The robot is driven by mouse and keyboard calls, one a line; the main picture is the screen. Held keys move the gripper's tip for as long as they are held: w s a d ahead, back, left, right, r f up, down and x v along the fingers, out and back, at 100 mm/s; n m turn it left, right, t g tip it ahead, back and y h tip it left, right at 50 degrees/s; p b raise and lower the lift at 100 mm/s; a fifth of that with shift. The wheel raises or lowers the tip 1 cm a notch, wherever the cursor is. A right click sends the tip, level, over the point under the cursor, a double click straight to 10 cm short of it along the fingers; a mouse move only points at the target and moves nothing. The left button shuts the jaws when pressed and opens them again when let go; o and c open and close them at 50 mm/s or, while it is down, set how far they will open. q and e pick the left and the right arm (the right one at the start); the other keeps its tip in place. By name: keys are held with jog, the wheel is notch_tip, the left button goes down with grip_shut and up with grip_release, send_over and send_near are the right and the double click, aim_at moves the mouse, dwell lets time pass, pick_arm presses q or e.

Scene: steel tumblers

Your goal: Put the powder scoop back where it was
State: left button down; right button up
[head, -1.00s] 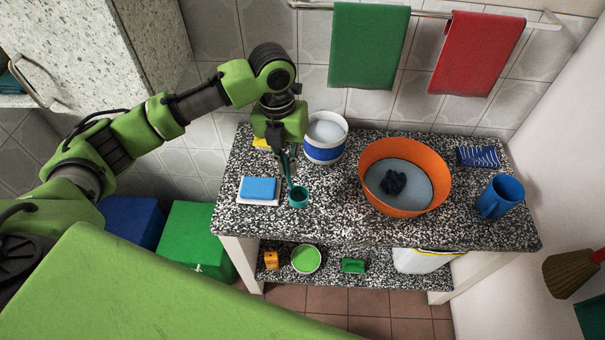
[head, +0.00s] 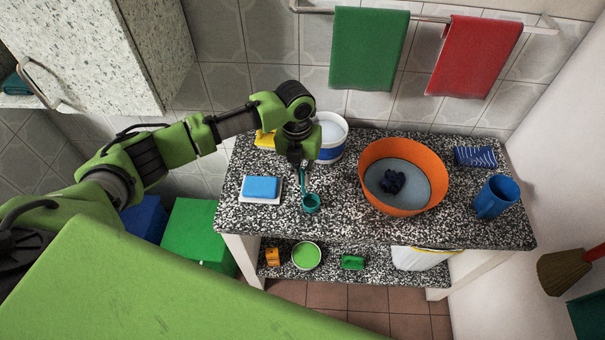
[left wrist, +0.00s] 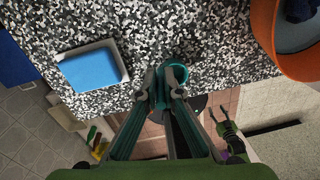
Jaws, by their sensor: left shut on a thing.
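The powder scoop (head: 311,204) is teal, with a round cup and a thin handle. My left gripper (head: 302,165) is shut on its handle, and the cup hangs below the fingers toward the counter's front. In the left wrist view the scoop (left wrist: 174,76) shows between the fingertips, near the counter's front edge. I cannot tell whether the cup touches the counter. A white and blue tub (head: 331,138) of pale powder stands just behind my left gripper, partly hidden by it. A green and black part low in the left wrist view looks like my right gripper (left wrist: 222,118); its jaw state is unclear.
A blue sponge (head: 261,187) on a white dish lies left of the scoop. An orange basin (head: 374,202) with a dark cloth stands right, with a blue mug (head: 495,197) beyond. A yellow item (head: 265,139) is behind the arm. The speckled counter (head: 336,205) is clear between scoop and basin.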

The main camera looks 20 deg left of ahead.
pick_arm(q)
jog(key=shift+f, duration=0.15)
jog(key=c, duration=2.2)
grip_release()
jog(key=shift+r, duration=0.2)
jog(key=r, duration=0.4)
jog(key=r+b, duration=0.1)
jog(key=r, duration=0.3)
jog(key=a+r, duration=0.1)
jog(key=r, duration=0.3)
jog(key=shift+b, duration=0.4)
jog(key=shift+d+f, duration=0.1)
jog(key=shift+d, duration=0.05)
